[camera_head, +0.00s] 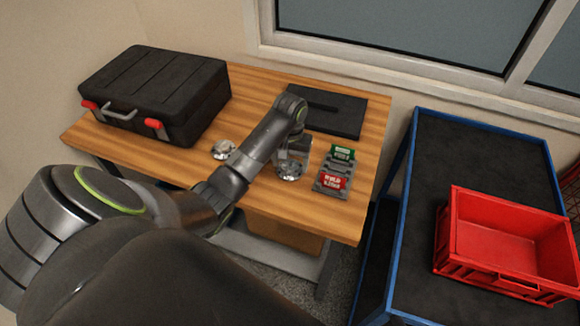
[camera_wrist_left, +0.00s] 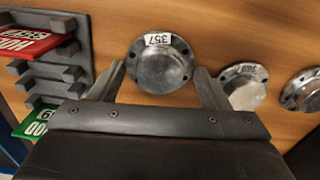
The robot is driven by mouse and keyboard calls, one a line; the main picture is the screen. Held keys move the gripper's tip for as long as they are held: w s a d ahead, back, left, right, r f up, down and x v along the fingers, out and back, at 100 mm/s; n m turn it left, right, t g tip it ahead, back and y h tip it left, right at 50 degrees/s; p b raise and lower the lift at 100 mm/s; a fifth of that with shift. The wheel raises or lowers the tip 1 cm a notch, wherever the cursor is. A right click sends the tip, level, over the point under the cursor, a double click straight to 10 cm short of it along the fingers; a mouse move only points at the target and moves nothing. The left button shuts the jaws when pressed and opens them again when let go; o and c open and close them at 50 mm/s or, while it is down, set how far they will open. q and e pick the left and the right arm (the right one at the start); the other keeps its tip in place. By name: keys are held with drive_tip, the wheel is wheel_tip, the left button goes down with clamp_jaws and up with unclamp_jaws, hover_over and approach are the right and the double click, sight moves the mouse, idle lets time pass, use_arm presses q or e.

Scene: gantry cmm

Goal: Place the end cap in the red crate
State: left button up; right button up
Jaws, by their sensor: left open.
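Three round grey metal end caps with bolt holes in their flanges lie on the wooden table. In the left wrist view, the end cap labelled 357 (camera_wrist_left: 160,65) is between and just beyond the fingertips of my left gripper (camera_wrist_left: 159,70), which is open and empty. A second end cap (camera_wrist_left: 243,88) is to its right, and a third (camera_wrist_left: 303,91) is at the right edge. In the head view, one end cap (camera_head: 290,171) shows below my left gripper (camera_head: 292,155), and another (camera_head: 224,150) lies left of my forearm. The red crate (camera_head: 478,197) looks empty. My right gripper is not visible.
A grey rack (camera_head: 322,187) with red and green tags stands right of my gripper. A black case (camera_head: 160,90) and a dark mat (camera_head: 340,110) are farther back on the table (camera_head: 345,220). The crate sits on a blue-framed cart (camera_head: 450,150) across a gap.

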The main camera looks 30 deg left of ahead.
use_arm(q)
drive_tip(key=c, duration=1.3)
drive_tip(key=shift+r, duration=0.2)
